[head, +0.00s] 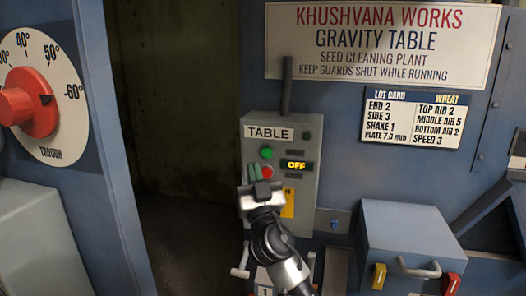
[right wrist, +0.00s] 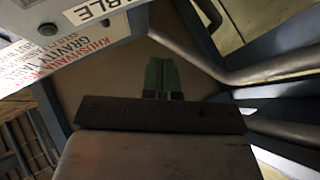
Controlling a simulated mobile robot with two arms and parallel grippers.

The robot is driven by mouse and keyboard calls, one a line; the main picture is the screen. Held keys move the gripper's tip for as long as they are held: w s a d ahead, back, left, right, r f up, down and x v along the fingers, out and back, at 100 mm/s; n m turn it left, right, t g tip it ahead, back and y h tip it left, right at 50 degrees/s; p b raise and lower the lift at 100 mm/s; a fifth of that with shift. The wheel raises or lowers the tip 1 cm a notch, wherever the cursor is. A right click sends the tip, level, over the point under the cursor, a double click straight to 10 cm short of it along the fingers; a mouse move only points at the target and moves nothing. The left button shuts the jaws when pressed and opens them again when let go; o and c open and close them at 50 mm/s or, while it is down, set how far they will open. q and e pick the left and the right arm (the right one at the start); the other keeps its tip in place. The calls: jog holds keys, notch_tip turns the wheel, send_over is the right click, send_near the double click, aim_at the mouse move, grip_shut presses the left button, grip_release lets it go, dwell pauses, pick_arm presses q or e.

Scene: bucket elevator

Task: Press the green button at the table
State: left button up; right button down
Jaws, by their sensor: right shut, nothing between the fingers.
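The grey control box (head: 308,190) is labelled TABLE and stands below the big sign. Its green button (head: 266,152) is uncovered, with a red button (head: 267,171) under it. A lit display (head: 297,165) reads OFF. My right gripper (head: 254,170) is shut and empty, its green fingertips just below and left of the green button in the picture. I cannot tell the gap to the panel. In the right wrist view the shut fingers (right wrist: 162,76) show, with part of the TABLE label (right wrist: 95,9) at the top. My left gripper is out of view.
A conduit (head: 287,85) rises above the box. A red dial (head: 35,100) marked TROUGH is at the left, beside a dark opening (head: 170,150). A blue box with a handle (head: 418,268) juts out at the lower right. A lot card (head: 412,120) hangs above it.

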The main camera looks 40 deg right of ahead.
aim_at(265, 158)
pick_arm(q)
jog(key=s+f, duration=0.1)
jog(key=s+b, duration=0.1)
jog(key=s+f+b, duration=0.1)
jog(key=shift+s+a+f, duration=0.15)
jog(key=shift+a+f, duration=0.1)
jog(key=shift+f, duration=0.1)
pick_arm(e)
jog(key=w+d, duration=0.2)
jog(key=d, duration=0.1)
jog(key=w+d, duration=0.3)
jog(key=shift+w+d, duration=0.2)
jog(key=shift+d, duration=0.15)
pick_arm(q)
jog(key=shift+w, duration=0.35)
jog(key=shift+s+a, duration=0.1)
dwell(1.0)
pick_arm(e)
jog(key=shift+w+d+b, duration=0.15)
jog(key=shift+d+b, duration=0.05)
jog(key=shift+b, duration=0.4)
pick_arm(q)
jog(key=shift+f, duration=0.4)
pick_arm(e)
jog(key=shift+w+d, duration=0.15)
